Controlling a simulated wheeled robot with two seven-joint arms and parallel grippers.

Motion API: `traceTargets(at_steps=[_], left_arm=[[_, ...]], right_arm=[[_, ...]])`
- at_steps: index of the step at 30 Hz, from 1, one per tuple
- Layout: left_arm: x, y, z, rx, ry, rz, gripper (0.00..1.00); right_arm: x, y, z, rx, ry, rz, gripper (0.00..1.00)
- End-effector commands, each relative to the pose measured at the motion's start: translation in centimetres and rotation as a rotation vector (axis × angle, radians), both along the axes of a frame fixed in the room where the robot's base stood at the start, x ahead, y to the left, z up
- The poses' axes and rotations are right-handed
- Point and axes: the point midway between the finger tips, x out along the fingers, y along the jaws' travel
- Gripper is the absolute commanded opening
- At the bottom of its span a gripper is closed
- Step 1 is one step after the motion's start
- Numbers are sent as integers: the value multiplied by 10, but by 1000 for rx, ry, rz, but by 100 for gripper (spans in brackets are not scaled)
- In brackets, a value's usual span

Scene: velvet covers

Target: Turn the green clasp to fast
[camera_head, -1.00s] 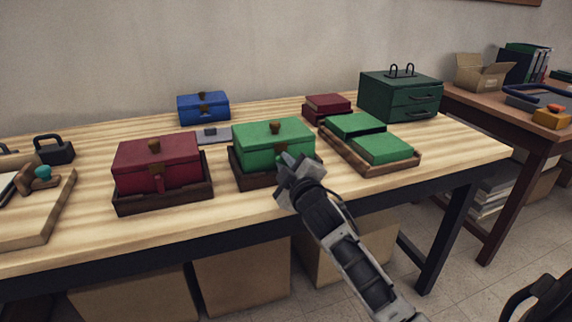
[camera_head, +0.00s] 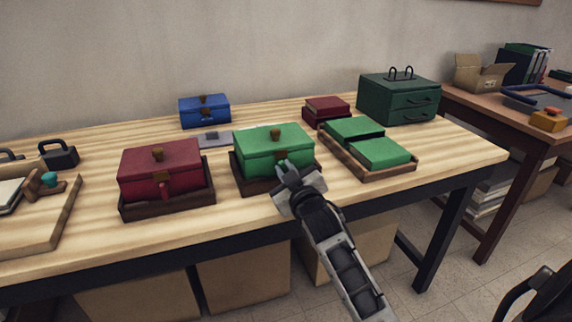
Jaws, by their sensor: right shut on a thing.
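The green box (camera_head: 262,151) with a brown knob on its lid sits closed in a dark brown tray (camera_head: 246,179) at the middle of the table. My right gripper (camera_head: 285,171) is at the front face of this box, shut on the green clasp there. The clasp is mostly hidden behind the fingers, so its exact angle cannot be seen. A blue box (camera_head: 204,110) is at the back. My left gripper is not in view.
Two green padded pieces (camera_head: 381,152) lie in a wooden tray (camera_head: 376,174) to the right. A dark green drawer cabinet (camera_head: 398,98) and dark red books (camera_head: 326,108) stand behind. A board (camera_head: 50,222) with a stamp is at the left. The table's front edge is under my right arm.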

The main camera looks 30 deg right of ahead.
Motion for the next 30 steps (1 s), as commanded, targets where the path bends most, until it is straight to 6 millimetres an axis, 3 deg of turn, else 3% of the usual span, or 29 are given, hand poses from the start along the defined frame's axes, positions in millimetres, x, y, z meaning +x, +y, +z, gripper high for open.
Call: traceTargets(at_steps=[15,30], left_arm=[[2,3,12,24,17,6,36],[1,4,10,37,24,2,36]], right_arm=[[0,0,0,347,-80,0,0],[0,0,-1,416,-98,0,0]])
